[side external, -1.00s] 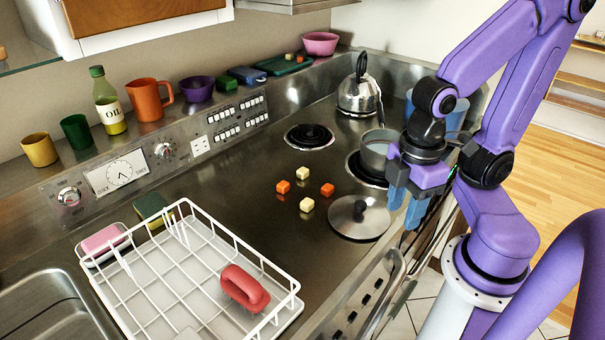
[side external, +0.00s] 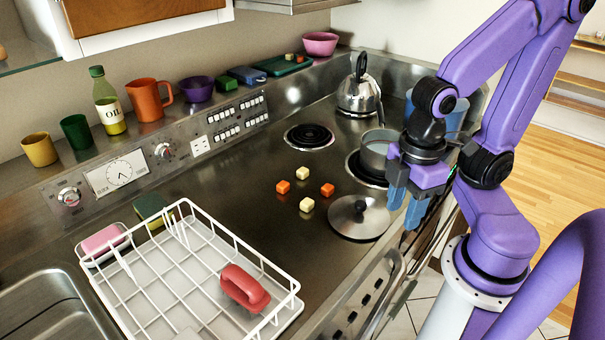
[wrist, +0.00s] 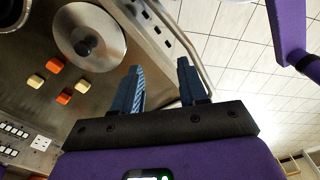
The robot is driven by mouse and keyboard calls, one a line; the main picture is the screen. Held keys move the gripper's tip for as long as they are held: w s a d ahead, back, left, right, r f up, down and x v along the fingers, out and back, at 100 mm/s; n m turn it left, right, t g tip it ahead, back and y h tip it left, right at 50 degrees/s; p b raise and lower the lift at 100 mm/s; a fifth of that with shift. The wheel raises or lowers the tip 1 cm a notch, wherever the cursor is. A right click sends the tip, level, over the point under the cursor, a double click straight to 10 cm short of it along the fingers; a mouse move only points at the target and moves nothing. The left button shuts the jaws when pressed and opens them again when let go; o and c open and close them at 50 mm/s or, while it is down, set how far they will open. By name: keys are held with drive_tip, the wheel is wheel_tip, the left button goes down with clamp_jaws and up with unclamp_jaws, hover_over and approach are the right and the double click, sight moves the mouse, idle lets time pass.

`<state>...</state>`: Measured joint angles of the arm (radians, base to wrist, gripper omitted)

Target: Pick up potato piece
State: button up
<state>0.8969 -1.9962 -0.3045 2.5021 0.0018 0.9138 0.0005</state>
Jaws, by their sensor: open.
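Two pale yellow potato pieces lie on the steel hob top, the far one (side external: 303,173) and the near one (side external: 307,204). They also show in the wrist view, one by the orange cubes (wrist: 82,86) and one to the left (wrist: 35,81). Two orange cubes, left (side external: 283,187) and right (side external: 327,189), lie between them. My gripper (side external: 403,209) is open and empty, with blue fingers, above the hob's front edge, right of the cubes. In the wrist view its fingers (wrist: 162,80) are spread, with floor tiles and the hob edge beyond.
A pot lid (side external: 359,217) lies close to the cubes. A pot (side external: 376,152) stands on a coil behind my gripper, and a kettle (side external: 360,93) at the back. A white dish rack (side external: 190,212) holds a red object (side external: 244,288).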

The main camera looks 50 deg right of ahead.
drive_tip(key=shift+o, duration=1.4)
drive_tip(key=shift+w, duration=0.1)
